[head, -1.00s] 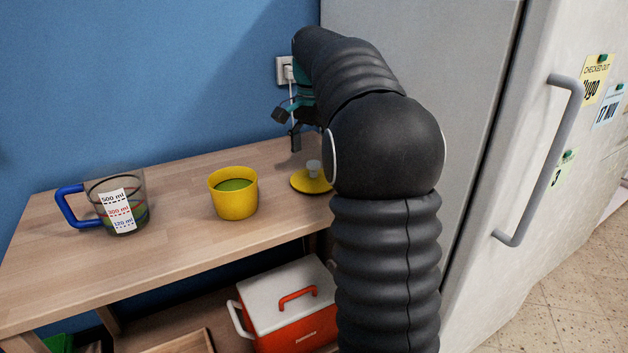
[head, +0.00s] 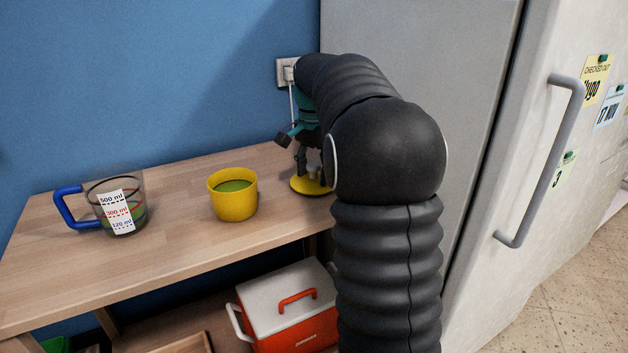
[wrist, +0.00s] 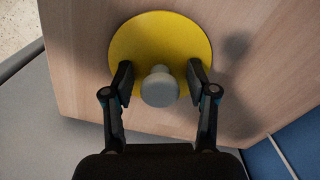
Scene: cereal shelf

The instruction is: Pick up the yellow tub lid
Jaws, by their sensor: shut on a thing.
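The yellow tub lid (head: 311,188) lies flat at the right end of the wooden tabletop, partly hidden by my arm. The wrist view shows it as a yellow disc (wrist: 160,38) with a pale grey knob (wrist: 159,87) in its middle. My gripper (wrist: 160,80) is over the lid, with one finger on each side of the knob, shut on it. In the head view my gripper (head: 312,170) is low at the lid and partly hidden by my arm. The yellow tub (head: 233,197) stands open to the left, with green inside.
A clear measuring jug (head: 118,205) with a blue handle stands at the left of the tabletop (head: 165,245). A grey fridge (head: 455,75) is close on the right, and a blue wall is behind with a socket (head: 288,72). A red and white cooler (head: 288,305) sits below.

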